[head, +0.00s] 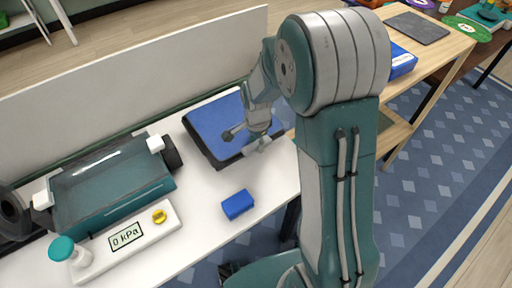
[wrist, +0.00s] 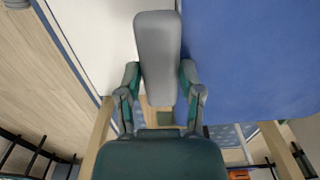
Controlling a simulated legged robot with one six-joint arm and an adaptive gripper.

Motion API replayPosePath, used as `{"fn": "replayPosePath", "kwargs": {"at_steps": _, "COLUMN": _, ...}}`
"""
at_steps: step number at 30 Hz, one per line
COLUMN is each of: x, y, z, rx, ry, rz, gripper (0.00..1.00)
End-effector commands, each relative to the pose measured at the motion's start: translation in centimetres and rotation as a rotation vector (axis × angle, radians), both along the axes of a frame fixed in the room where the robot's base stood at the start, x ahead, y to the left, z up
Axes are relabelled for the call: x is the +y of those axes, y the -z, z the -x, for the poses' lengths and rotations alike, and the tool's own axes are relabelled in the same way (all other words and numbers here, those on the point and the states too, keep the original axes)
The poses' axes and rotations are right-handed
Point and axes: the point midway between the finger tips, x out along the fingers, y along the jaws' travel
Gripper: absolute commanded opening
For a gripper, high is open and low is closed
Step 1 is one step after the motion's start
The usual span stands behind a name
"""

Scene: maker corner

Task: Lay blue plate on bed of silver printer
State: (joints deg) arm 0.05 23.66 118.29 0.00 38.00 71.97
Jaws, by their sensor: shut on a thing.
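The blue plate (head: 208,118) lies flat over a dark flat base (head: 198,146) on the white bench, with the base's dark rim showing along its left and front sides. In the wrist view the plate (wrist: 250,60) fills the upper right. My gripper (head: 258,145) is at the plate's right front edge. In the wrist view my gripper (wrist: 159,85) is shut on a grey rounded tab (wrist: 158,45) beside the plate, which seems to belong to it. I cannot tell whether the plate touches the base. No silver printer body is clearly seen; the arm hides part of the scene.
A teal machine (head: 110,185) and a white gauge panel (head: 128,238) reading 0 kPa stand at left on the bench. A small blue block (head: 237,204) lies in front of the plate. A wooden table (head: 445,50) at back right holds a dark grey plate (head: 418,27) and blue box (head: 402,61).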

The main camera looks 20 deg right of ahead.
Motion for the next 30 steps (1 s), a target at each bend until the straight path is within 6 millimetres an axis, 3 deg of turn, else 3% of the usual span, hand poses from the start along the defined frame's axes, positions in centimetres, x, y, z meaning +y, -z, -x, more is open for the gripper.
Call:
{"fn": "replayPosePath", "kwargs": {"at_steps": 6, "x": 0.0, "y": 3.0, "z": -0.7, "rx": 0.002, "ry": 0.0, "rz": 0.0, "gripper": 0.0}}
{"fn": "replayPosePath", "kwargs": {"at_steps": 14, "x": 0.0, "y": 3.5, "z": -0.6, "rx": 0.002, "ry": -0.001, "rz": 0.001, "gripper": 0.0}}
{"fn": "replayPosePath", "kwargs": {"at_steps": 15, "x": 0.0, "y": 3.5, "z": -0.6, "rx": 0.003, "ry": -0.001, "rz": 0.0, "gripper": 0.62}}
{"fn": "replayPosePath", "kwargs": {"at_steps": 17, "x": 0.0, "y": 3.5, "z": -0.6, "rx": 0.003, "ry": -0.001, "rz": 0.0, "gripper": 0.82}}
{"fn": "replayPosePath", "kwargs": {"at_steps": 30, "x": 0.0, "y": 3.8, "z": -0.6, "rx": 0.003, "ry": 0.0, "rz": 0.0, "gripper": 0.82}}
